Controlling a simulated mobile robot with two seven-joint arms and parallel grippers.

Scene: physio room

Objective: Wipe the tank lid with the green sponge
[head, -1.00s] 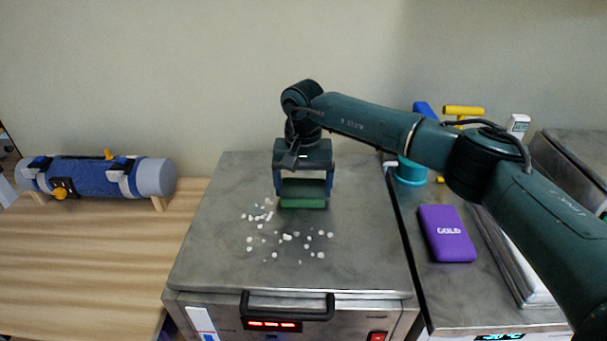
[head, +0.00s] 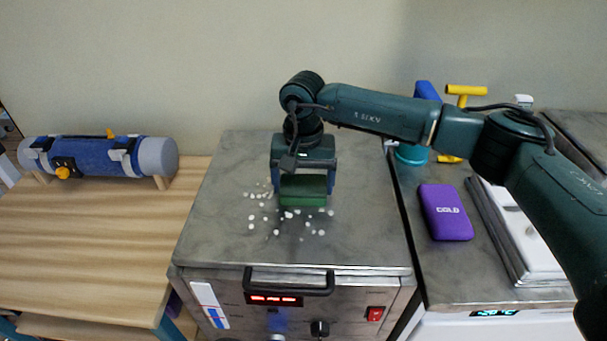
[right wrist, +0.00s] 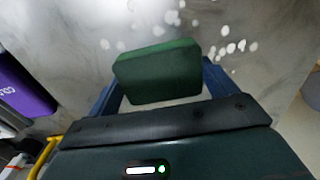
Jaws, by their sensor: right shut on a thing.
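My right gripper (head: 303,186) is shut on the green sponge (head: 303,191), over the middle of the tank lid (head: 230,225). The sponge also shows between the blue fingers in the right wrist view (right wrist: 158,75). It looks at or just above the lid; I cannot tell whether it touches. The lid is a grey metal top with a black handle (head: 289,284) at its front. Several white bits (head: 266,222) lie on the lid, left of and in front of the sponge. My left gripper is not in view.
Right of the tank, a purple cold pack (head: 445,212) lies on a metal top beside a pale lidded tray (head: 525,235). A teal round thing (head: 411,154) stands behind it. On the left, a blue roll (head: 98,157) rests on a wooden table (head: 80,250).

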